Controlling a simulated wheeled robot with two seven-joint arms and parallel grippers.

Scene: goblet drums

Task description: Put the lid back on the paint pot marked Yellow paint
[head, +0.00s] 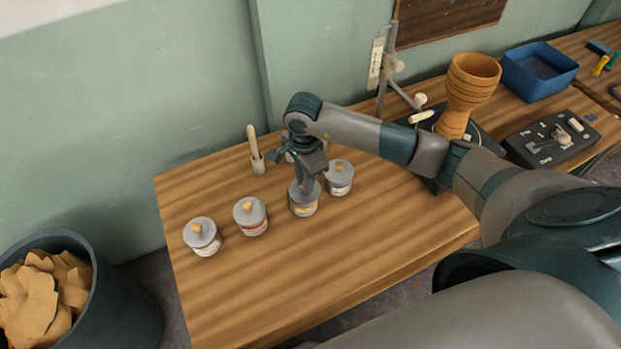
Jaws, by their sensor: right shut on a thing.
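Several small paint pots with grey lids stand in a slanting row on the wooden bench. From the left they include one pot (205,241), one with a red band on its label (252,221), one under my gripper (304,208) and one at the right end (341,184). The labels are too small to read, so I cannot tell which says Yellow paint. My right gripper (306,189) points down and is shut on the lid (294,192) of the third pot. That lid is on or just over the pot's rim; I cannot tell which. Its knob is hidden. My left gripper is out of view.
A small holder with a wooden-handled tool (257,163) stands behind the pots. A goblet drum (465,95), a blue bin (538,70) and a dark board (552,138) are at the right. The bench front (330,260) is clear. A bin of brown scraps (90,300) stands at left.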

